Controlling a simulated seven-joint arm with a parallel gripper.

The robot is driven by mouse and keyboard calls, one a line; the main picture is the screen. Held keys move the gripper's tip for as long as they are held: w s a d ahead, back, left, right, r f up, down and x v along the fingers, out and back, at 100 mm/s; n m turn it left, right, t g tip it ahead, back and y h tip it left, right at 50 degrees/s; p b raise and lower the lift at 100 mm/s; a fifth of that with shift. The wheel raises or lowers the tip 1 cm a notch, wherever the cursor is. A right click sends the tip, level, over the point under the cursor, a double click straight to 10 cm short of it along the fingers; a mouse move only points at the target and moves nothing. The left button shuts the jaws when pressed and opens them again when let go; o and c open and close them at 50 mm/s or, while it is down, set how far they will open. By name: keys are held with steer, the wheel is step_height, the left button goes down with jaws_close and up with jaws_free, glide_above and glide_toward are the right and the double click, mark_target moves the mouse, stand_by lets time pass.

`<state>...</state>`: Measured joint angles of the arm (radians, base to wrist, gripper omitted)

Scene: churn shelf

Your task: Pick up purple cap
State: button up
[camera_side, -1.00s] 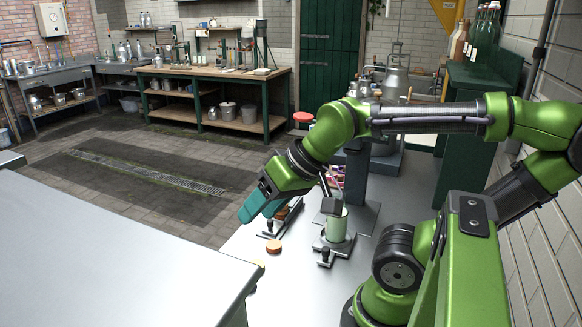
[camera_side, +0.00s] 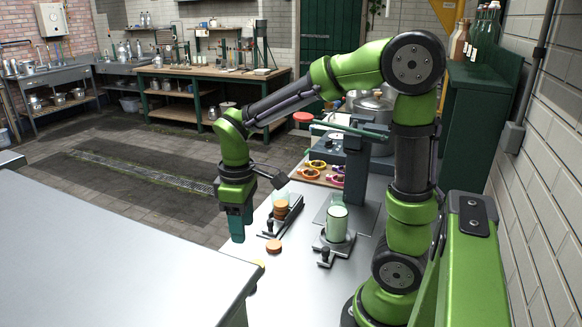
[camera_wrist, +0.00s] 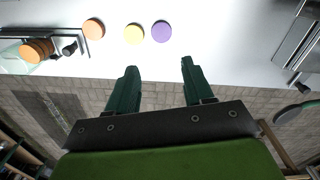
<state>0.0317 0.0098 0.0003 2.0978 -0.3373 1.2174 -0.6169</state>
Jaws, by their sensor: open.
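The purple cap (camera_wrist: 161,31) is a round disc lying flat on the pale worktop in the wrist view. I cannot see it in the side view, where the grey surface in front covers part of the worktop. My gripper (camera_wrist: 158,65) is open and empty. In the wrist view the cap shows just beyond the fingertips, roughly centred between them and apart from both. In the side view my gripper (camera_side: 238,238) points down near the worktop's left edge.
A yellow cap (camera_wrist: 134,34) lies right beside the purple one, and an orange cap (camera_wrist: 93,29) is farther left. A jar with orange caps (camera_side: 281,208) and a pale green jar (camera_side: 337,225) stand on holders. A tray (camera_side: 312,177) holds several coloured rings behind.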

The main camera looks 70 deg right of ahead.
step_height(320, 180, down, 16)
steer(key=shift+s+a+r, duration=0.1)
stand_by(0.5)
steer(key=shift+c, duration=0.4)
steer(key=c, duration=0.6)
